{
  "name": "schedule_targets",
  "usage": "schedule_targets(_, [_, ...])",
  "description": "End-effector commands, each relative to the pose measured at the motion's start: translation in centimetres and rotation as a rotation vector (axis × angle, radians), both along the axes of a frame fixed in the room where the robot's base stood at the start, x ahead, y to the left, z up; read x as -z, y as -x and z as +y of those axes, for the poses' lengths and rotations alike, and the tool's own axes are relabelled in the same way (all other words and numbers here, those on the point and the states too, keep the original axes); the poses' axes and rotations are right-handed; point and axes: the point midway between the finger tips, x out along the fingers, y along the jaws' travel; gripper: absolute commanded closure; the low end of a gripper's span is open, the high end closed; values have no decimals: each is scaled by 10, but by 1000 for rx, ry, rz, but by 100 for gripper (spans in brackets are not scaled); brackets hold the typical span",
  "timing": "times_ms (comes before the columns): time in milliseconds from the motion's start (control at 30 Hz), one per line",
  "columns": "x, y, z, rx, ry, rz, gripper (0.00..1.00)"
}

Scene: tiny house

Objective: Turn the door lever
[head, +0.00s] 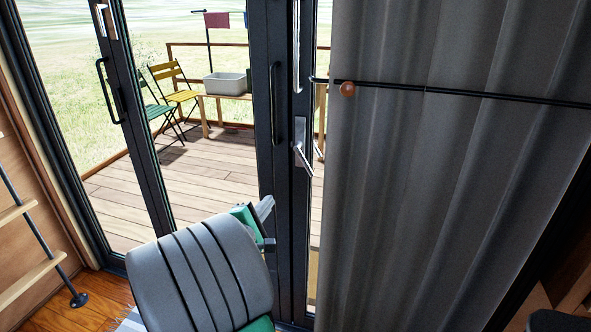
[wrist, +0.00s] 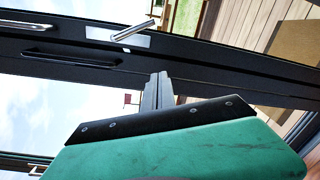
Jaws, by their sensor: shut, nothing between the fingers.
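The silver door lever (head: 303,158) sits on a pale plate on the dark door frame, right of centre in the head view. It slants down to the right. In the wrist view the lever (wrist: 133,31) shows near the top, apart from my gripper. My gripper (head: 265,205) is below and to the left of the lever in the head view. In the wrist view my gripper's fingers (wrist: 157,90) are together with nothing between them. Part of the gripper is hidden behind my grey arm link.
A long black pull handle (head: 274,103) is on the door left of the lever. A grey curtain (head: 430,190) hangs to the right, with a black rod (head: 455,93) across it. Beyond the glass are a deck (head: 190,182), chairs (head: 172,90) and a grey tub (head: 225,84).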

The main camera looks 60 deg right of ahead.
Motion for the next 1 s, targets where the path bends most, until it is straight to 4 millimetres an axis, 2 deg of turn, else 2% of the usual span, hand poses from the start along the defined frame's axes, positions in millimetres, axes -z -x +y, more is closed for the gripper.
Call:
schedule_targets(100, [-15, 8, -12, 5, 96, 113, 100])
schedule_targets(267, [-16, 7, -32, 8, 101, 116, 100])
schedule_targets(633, [-19, -2, -112, 8, 100, 111, 100])
schedule_targets(800, [-35, 22, -119, 7, 100, 109, 100])
schedule_targets(1000, [-38, 29, -121, 3, 98, 112, 100])
